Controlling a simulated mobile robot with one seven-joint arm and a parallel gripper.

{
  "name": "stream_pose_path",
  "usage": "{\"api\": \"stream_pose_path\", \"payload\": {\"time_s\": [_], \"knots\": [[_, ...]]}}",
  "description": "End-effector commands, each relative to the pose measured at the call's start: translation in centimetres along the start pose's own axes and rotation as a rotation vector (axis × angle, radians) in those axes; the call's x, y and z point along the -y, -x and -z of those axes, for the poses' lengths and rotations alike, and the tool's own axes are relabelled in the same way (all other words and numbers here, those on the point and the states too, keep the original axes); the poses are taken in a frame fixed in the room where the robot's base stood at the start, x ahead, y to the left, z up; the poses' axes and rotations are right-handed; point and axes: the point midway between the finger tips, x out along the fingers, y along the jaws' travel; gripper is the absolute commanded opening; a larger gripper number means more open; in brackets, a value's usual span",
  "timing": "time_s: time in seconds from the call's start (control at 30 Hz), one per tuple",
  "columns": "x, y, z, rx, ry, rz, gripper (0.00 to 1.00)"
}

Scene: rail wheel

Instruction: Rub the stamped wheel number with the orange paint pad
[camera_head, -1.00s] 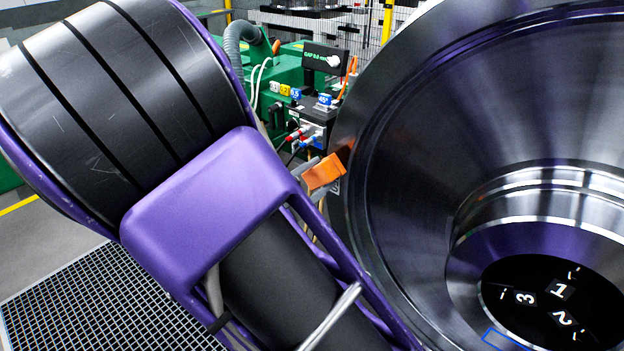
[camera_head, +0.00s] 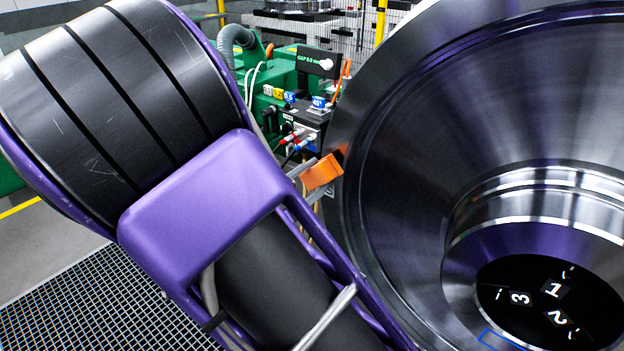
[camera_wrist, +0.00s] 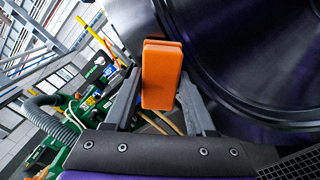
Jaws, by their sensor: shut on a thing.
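The orange paint pad (camera_wrist: 162,78) is clamped between the two fingers of my gripper (camera_wrist: 160,100) in the wrist view. In the head view the pad (camera_head: 322,172) shows close to the left rim of the large steel wheel (camera_head: 440,110); I cannot tell whether it touches. The wheel (camera_wrist: 240,50) is to the right of the pad in the wrist view. My gripper (camera_head: 312,175) is mostly hidden behind my arm in the head view. No stamped wheel number can be made out on the wheel's visible face.
A green machine (camera_head: 285,75) with a control box (camera_head: 300,125), hoses and cables stands behind the pad. A floor grating (camera_head: 90,310) lies at lower left. A black disc (camera_head: 545,300) with white digits sits in the wheel's centre.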

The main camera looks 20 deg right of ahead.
Motion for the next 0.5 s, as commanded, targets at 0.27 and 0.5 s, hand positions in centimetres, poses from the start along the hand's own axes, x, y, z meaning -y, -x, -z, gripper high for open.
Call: {"api": "stream_pose_path", "payload": {"time_s": [0.27,0.5], "knots": [[0.01,-0.58,-0.01,0.001,-0.001,0.001,0.11],[0.01,-1.06,0.00,0.000,-0.001,0.001,0.11]]}}
